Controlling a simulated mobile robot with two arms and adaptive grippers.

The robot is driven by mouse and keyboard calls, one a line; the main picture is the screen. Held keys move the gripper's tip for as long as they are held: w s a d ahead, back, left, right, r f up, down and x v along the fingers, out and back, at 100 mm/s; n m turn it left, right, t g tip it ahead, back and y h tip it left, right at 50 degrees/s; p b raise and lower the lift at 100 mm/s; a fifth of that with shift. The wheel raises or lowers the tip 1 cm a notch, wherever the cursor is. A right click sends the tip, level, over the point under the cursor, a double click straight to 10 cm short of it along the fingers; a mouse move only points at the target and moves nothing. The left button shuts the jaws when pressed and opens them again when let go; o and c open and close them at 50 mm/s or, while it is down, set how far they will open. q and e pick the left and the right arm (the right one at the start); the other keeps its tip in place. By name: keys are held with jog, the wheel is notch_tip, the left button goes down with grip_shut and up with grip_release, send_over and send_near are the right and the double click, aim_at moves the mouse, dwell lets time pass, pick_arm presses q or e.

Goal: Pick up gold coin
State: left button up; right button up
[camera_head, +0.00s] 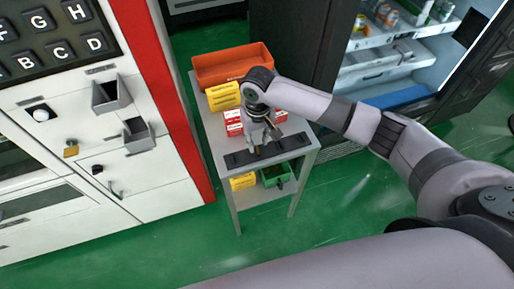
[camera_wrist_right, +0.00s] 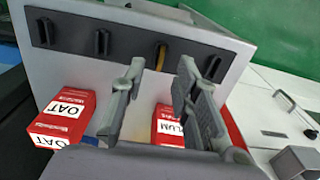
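The gold coin (camera_wrist_right: 161,55) stands on edge in a slot of the black coin strip (camera_wrist_right: 75,33) in the right wrist view. It appears thin and yellow, with its lower part in the slot. My right gripper (camera_wrist_right: 160,72) is open, its two fingers apart, with the coin showing between the fingertips. Nothing is held. In the head view my right gripper (camera_head: 262,136) points down over the black strip (camera_head: 239,159) at the front of the small grey table (camera_head: 226,183); I cannot make out the coin there clearly. My left gripper is not in view.
Red-and-white boxes (camera_wrist_right: 64,120) lie behind the strip, close to the fingers. A yellow box (camera_head: 223,96) and an orange bin (camera_head: 232,63) stand farther back. A white vending machine (camera_head: 150,190) with a red edge stands left; an open dark cabinet (camera_head: 300,45) stands behind right.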

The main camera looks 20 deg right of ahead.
aim_at(257, 150)
jog(key=shift+s+f, duration=0.15)
jog(key=shift+f, duration=1.75)
jog(key=shift+c, duration=0.5)
grip_shut()
